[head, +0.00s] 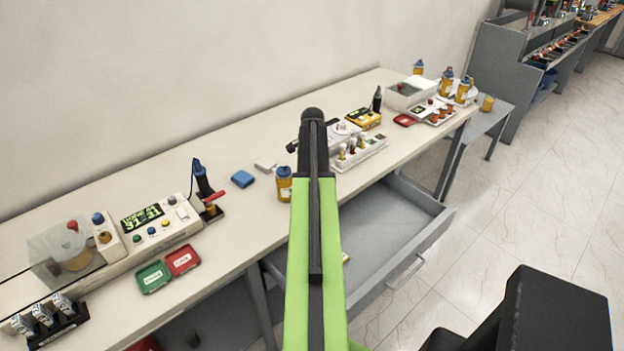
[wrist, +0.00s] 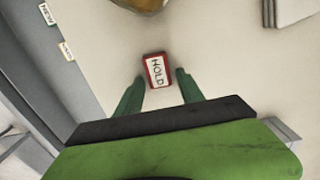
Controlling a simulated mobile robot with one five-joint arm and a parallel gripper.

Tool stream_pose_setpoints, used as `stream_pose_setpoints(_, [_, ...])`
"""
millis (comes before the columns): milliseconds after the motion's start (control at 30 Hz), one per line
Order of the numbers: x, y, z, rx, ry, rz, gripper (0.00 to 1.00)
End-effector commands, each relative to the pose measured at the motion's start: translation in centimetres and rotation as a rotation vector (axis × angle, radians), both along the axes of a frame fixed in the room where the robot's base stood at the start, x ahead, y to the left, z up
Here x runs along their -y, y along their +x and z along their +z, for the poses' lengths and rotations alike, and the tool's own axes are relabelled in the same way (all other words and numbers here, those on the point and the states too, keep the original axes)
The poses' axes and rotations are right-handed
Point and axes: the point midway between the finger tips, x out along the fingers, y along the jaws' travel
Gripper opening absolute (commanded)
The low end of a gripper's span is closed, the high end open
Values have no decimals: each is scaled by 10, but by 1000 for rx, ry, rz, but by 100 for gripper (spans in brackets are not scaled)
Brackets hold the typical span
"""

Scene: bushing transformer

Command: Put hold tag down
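The hold tag (wrist: 157,71) is a small red-framed card with a white face reading HOLD. In the wrist view it lies over the pale bench top between the two green fingertips of my gripper (wrist: 160,77). The fingers stand apart, one on each side of the tag's near half, with a gap showing at the right finger. Whether the left finger touches the tag is hard to tell. In the head view my arm hides the gripper and the tag.
The bench (head: 243,212) holds a blue block (head: 242,179), an amber bottle (head: 284,186), a vial rack (head: 362,153), a display unit (head: 150,228), and green (head: 153,277) and red (head: 183,260) trays. An open drawer (head: 385,225) juts out in front. Bare bench surrounds the tag.

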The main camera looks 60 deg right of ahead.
Motion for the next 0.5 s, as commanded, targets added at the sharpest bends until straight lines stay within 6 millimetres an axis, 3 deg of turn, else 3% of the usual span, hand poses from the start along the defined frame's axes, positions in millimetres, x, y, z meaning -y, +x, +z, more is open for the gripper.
stream_pose_setpoints(333, [0, 0, 1, 0, 0, 1, 52])
stream_pose_setpoints(500, [0, 1, 14, 0, 0, 1, 52])
